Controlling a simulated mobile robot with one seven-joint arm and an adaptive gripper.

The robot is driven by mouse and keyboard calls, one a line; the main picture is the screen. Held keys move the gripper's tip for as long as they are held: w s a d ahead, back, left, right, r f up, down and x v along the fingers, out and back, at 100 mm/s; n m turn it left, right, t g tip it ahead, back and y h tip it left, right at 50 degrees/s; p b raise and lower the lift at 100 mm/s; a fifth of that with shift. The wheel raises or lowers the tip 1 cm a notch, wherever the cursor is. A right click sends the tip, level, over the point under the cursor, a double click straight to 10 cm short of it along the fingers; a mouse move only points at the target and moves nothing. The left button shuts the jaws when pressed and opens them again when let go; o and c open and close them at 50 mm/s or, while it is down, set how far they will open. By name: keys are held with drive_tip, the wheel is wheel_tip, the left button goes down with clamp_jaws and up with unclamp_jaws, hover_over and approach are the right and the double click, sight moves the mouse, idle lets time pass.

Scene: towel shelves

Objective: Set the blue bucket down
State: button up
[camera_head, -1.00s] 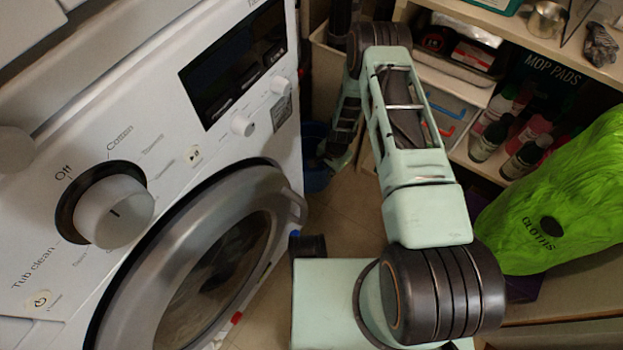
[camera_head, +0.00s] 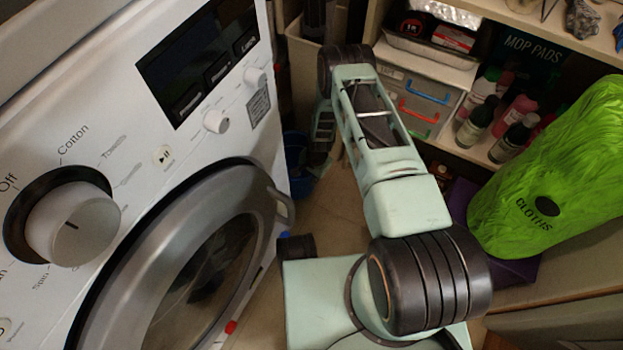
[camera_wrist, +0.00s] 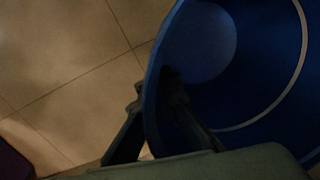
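The blue bucket (camera_head: 294,146) shows in part in the head view, low beside the far corner of the washing machine, with my arm covering some of it. In the wrist view the blue bucket (camera_wrist: 228,108) fills the right side, with its open inside facing the camera. My gripper (camera_wrist: 154,92) straddles the bucket's wall, one finger outside and one inside, and looks shut on it. Whether the bucket touches the floor cannot be told.
The washing machine (camera_head: 128,150) stands close on the left. Shelves with bottles (camera_head: 476,122) and boxes stand on the right. A green cloths bag (camera_head: 560,175) hangs at the right. Tiled floor (camera_head: 335,205) shows between them, and bare tiles lie left of the bucket in the wrist view.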

drive_tip(key=o, duration=0.4)
wheel_tip(320, 180, up, 12)
drive_tip(key=p, duration=0.4)
drive_tip(key=shift+s+d+r+p, duration=0.15)
drive_tip(key=shift+s+d+p, duration=0.15)
drive_tip(key=shift+s+d, duration=0.15)
